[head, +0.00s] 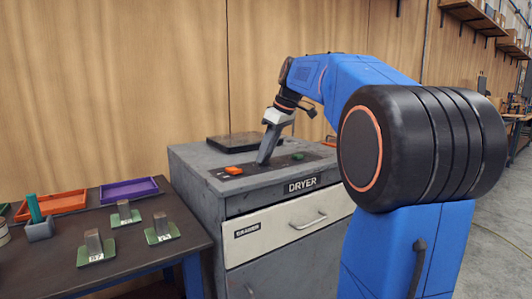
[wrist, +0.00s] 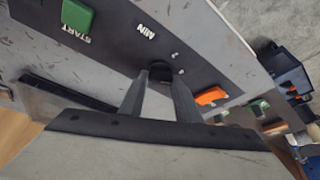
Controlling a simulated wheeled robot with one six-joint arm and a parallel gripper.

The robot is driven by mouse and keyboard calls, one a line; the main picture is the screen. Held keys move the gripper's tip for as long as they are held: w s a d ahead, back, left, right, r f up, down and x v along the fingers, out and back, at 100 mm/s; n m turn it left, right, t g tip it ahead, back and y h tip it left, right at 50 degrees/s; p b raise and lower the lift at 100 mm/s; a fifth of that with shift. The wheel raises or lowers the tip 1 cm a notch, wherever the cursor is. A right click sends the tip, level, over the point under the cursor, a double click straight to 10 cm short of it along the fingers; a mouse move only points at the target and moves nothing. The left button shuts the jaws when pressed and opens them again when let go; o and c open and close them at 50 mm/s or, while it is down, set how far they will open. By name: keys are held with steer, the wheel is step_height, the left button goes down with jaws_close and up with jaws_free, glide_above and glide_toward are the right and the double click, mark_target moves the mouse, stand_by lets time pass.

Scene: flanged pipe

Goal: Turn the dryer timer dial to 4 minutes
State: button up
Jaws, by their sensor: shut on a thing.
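The dryer (head: 195,190) is a grey cabinet with a dark control strip on its top. In the wrist view the dark round timer dial (wrist: 163,68) sits on that strip near the printed letters MIN (wrist: 145,30). My gripper (head: 263,162) reaches down to the strip in the head view and hides the dial there. In the wrist view my gripper (wrist: 160,78) has its two fingers on either side of the dial, shut on it. Part of the dial is covered, and its pointer and the scale numbers cannot be read.
A green START button (wrist: 77,16) and an orange control (head: 233,170) flank the dial on the strip. A dark flat panel (head: 243,140) lies behind. A table (head: 130,265) on the left holds an orange tray (head: 55,203), a purple tray (head: 128,191) and several small parts.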

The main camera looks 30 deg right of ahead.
stand_by(0.3)
steer(key=o, duration=1)
steer(key=shift+o, duration=0.2)
steer(key=shift+r, duration=0.1)
steer(key=v, duration=1.7)
steer(key=shift+d, duration=0.2)
